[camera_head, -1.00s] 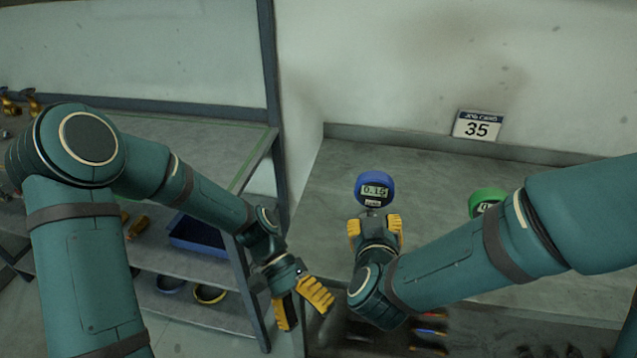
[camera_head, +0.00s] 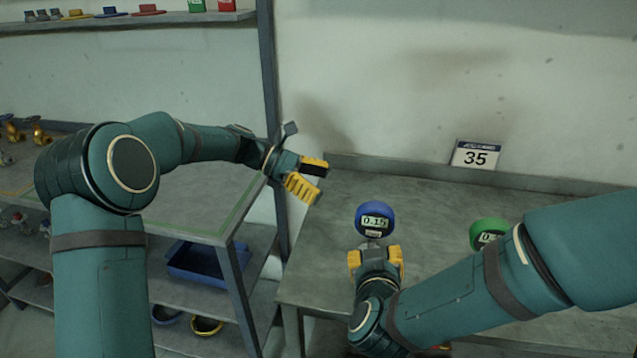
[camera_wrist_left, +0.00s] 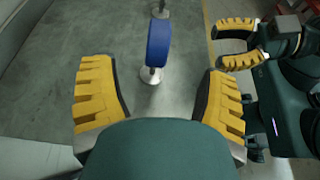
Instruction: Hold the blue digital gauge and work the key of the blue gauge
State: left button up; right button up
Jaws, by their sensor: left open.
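The blue digital gauge (camera_head: 375,219) stands on the bench, its display reading 0.15, with a small light key or label (camera_head: 374,234) below the display. In the left wrist view the gauge (camera_wrist_left: 158,43) shows edge-on, upright on a metal stem and base. My left gripper (camera_head: 320,180) is open and empty, left of the gauge and apart from it. In its wrist view its yellow fingers frame the gauge without touching it. My right gripper (camera_head: 376,255) has its yellow fingers apart in front of the gauge; the left wrist view shows a gap between them and the gauge.
A green gauge (camera_head: 488,230) stands to the right, partly hidden by my right arm. A sign reading 35 (camera_head: 475,154) is at the bench's back edge. A shelf unit with a blue bin (camera_head: 196,262) is at left. The bench (camera_head: 330,226) is clear left of the blue gauge.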

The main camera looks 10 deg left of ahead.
aim_at(369, 206)
pick_arm(q)
jog(key=x, duration=1.3)
jog(key=shift+w+d, duration=0.1)
jog(key=shift+d, duration=0.25)
grip_shut()
pick_arm(e)
grip_shut()
jog(key=c, duration=0.8)
grip_release()
